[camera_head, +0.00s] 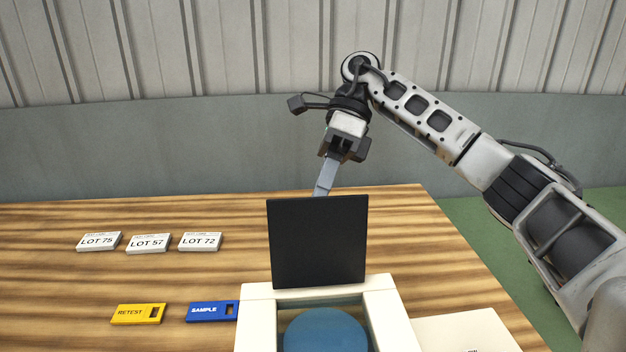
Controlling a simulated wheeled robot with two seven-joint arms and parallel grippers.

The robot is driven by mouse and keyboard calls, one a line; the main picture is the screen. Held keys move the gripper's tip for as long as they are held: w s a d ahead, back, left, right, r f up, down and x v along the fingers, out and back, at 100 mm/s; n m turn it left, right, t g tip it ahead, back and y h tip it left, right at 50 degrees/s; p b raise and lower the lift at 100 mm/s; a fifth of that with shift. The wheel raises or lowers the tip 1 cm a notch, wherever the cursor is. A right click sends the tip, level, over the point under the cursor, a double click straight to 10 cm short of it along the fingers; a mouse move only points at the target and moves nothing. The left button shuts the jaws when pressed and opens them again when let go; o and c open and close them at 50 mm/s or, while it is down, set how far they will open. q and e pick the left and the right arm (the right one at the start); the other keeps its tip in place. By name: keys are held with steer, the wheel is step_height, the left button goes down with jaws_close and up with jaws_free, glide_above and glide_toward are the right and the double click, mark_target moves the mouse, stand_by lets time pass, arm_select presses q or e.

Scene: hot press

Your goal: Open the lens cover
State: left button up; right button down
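A black square panel (318,242), which looks like the lens cover, stands upright at the back of a cream frame (258,325). A round blue disc (326,333), apparently the lens, shows uncovered inside the frame and is cut off by the bottom edge. My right gripper (324,182) points down behind the panel's top edge. Its grey fingers overlap in this view and the tips are partly hidden by the panel, so I cannot tell whether they are open or touch it. My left gripper is out of view.
Three white lot cards (148,243) lie in a row on the striped wooden table (60,290). A yellow RETEST tag (138,314) and a blue SAMPLE tag (212,311) lie left of the frame. A cream plate (465,334) is at right. A wall stands behind.

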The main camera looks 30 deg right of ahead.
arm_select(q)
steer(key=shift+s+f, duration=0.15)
arm_select(e)
steer(key=shift+s+f, duration=0.15)
steer(key=shift+f, duration=0.45)
steer(key=c, duration=1.5)
jaws_free()
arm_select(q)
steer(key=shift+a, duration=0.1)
arm_select(e)
steer(key=shift+r, duration=0.1)
